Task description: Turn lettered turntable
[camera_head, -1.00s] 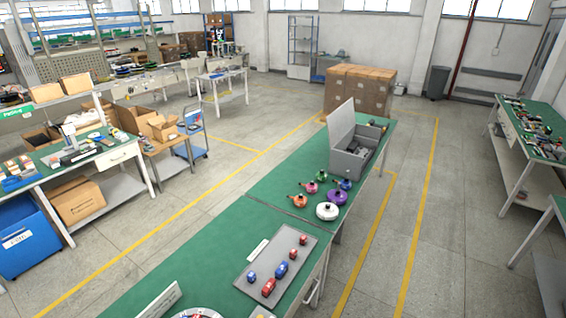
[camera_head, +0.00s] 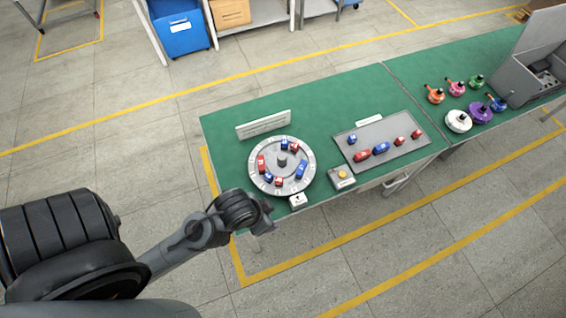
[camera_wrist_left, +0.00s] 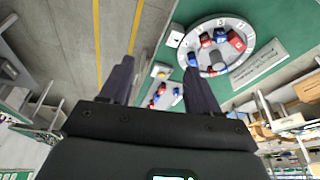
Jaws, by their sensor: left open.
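The turntable (camera_head: 270,164) is a round grey disc with a lettered rim near the left end of the green table. My right gripper is not in view.
A box with a yellow button (camera_head: 342,175) sits right of the turntable. A grey tray (camera_head: 405,150) holds red and blue blocks. A white sign (camera_head: 263,124) stands behind the turntable. Coloured round parts (camera_head: 480,112) and a grey open case (camera_head: 530,75) are farther right.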

